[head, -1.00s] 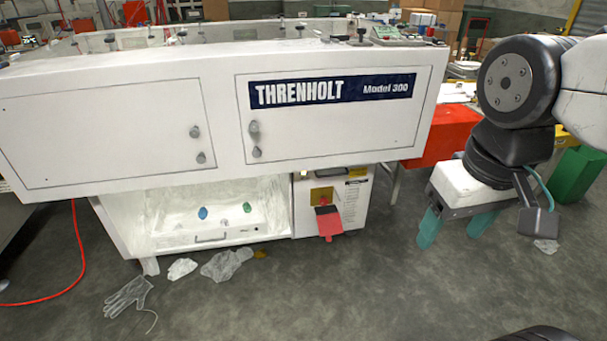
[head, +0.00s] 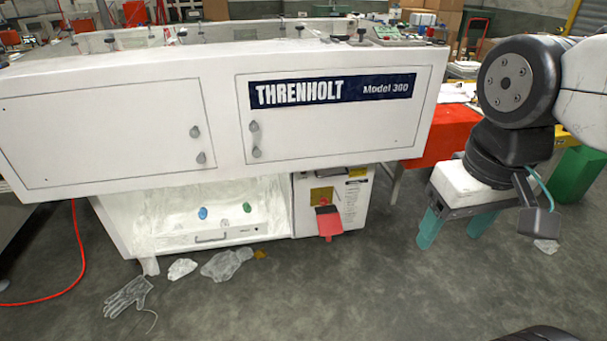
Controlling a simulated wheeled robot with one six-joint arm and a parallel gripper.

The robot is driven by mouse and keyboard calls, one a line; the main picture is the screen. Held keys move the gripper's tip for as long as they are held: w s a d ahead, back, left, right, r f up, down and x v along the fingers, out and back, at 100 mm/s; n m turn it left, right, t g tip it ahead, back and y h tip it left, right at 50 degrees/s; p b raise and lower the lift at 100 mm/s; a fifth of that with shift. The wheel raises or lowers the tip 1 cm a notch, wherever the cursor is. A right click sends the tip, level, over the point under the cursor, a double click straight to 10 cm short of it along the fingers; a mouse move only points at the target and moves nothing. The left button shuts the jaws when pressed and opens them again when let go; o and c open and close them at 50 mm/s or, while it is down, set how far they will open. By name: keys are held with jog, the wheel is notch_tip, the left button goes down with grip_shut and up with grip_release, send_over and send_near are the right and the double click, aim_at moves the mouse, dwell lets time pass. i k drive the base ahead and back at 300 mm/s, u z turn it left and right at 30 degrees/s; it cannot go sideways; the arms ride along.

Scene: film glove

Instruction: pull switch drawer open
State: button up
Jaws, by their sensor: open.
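The switch drawer (head: 228,234) is a low white front with a dark bar handle, at the bottom of the recess under the white Threnholt machine (head: 225,161). It looks shut. A blue knob (head: 203,213) and a green knob (head: 247,208) show above it. My gripper (head: 452,232) hangs at the right, its teal fingers pointing down and spread apart with nothing between them. It is well to the right of the drawer and apart from it.
A red lever or flap (head: 329,223) sticks out right of the recess. A glove (head: 130,295), crumpled plastic (head: 227,263) and a white scrap (head: 182,268) lie on the floor in front. The floor between is clear.

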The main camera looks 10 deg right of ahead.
aim_at(346, 188)
jog(key=z, duration=0.7)
jog(key=i, duration=1.25)
jog(key=u, duration=0.7)
